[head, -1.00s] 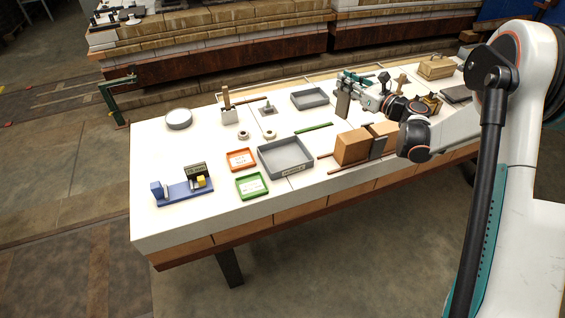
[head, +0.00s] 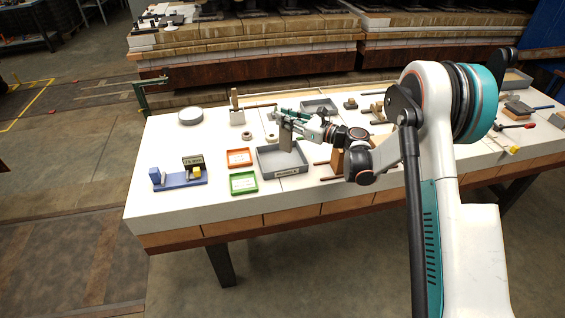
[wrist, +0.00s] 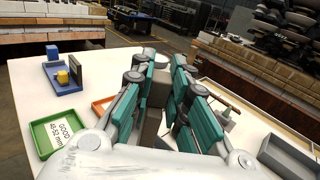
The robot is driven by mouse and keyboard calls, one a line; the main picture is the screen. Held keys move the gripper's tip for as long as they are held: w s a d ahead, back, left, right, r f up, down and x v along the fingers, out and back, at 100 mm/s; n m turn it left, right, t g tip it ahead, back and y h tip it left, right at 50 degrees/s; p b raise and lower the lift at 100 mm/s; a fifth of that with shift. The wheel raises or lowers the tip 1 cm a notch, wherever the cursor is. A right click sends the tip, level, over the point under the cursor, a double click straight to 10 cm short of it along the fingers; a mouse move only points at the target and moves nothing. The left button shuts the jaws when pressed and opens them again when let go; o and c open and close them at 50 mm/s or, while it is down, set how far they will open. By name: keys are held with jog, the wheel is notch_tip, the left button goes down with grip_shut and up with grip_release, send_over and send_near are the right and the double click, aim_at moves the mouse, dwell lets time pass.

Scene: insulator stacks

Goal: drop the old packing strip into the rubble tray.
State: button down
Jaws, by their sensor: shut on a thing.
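The old packing strip, a flat grey-brown piece (head: 286,139), hangs upright from my gripper (head: 290,122). It also shows between the teal fingers of my gripper (wrist: 157,88) in the wrist view, as a grey-brown block (wrist: 151,126). My gripper is shut on it. A grey tray with a small front label (head: 266,169) stands directly below in the head view; the label is too small to read, but this looks like the rubble tray. The strip's lower end overlaps the tray's opening; I cannot tell how high above its floor it is.
An orange tray (head: 228,161) and a green tray (head: 232,188) stand left of the grey tray. A second grey tray (head: 334,110) is behind. A blue stand (head: 180,182) is at the left. Brown blocks (head: 337,161) stand close on the right.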

jog(key=shift+f+b, duration=0.65)
jog(key=shift+f, duration=1.4)
jog(key=c, duration=1.5)
grip_release()
jog(key=shift+o, duration=0.2)
jog(key=v, duration=1.2)
jog(key=shift+r, duration=0.1)
